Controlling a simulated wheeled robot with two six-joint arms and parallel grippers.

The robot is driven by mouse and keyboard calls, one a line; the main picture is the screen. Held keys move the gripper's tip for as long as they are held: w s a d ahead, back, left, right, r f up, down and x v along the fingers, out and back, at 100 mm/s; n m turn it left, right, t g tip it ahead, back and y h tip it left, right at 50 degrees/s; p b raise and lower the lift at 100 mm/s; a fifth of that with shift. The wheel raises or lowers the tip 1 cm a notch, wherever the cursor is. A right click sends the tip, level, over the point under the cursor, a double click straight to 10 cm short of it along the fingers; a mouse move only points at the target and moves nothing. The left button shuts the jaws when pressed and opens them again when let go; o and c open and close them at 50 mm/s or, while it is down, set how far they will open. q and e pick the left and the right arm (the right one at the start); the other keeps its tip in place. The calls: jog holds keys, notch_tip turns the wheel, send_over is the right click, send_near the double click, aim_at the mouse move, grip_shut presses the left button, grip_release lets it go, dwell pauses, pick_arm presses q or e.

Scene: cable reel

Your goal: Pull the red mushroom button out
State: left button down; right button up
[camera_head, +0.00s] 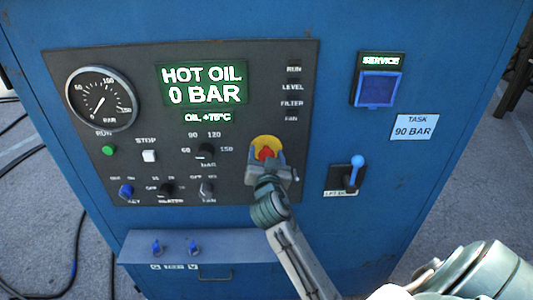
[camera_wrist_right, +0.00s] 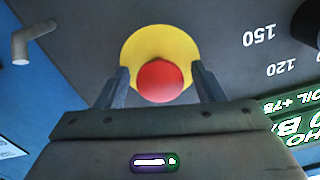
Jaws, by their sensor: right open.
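The red mushroom button (camera_head: 266,154) sits on a yellow round plate (camera_head: 265,143) on the dark control panel. In the right wrist view the red button (camera_wrist_right: 160,82) shows in front of its yellow plate (camera_wrist_right: 143,44). My right gripper (camera_head: 268,166) is at the button from below and covers part of it. In the wrist view its two fingers (camera_wrist_right: 160,84) are open, one on each side of the red head, with a visible gap at both sides. My left gripper is not in view.
The panel (camera_head: 230,60) on the blue cabinet has a gauge (camera_head: 101,98), a display reading HOT OIL 0 BAR (camera_head: 202,85), and a pressure knob (camera_head: 206,150) left of the button. A blue-tipped lever (camera_head: 357,162) is to the right. Blue valves (camera_head: 193,247) stand on a lower ledge.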

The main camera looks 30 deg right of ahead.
jog(key=shift+s, duration=0.1)
grip_shut()
jog(key=shift+s+a+f+b, duration=0.1)
jog(key=shift+s+a+b, duration=0.3)
jog(key=shift+s+b, duration=0.2)
grip_release()
jog(key=shift+s+a, duration=0.1)
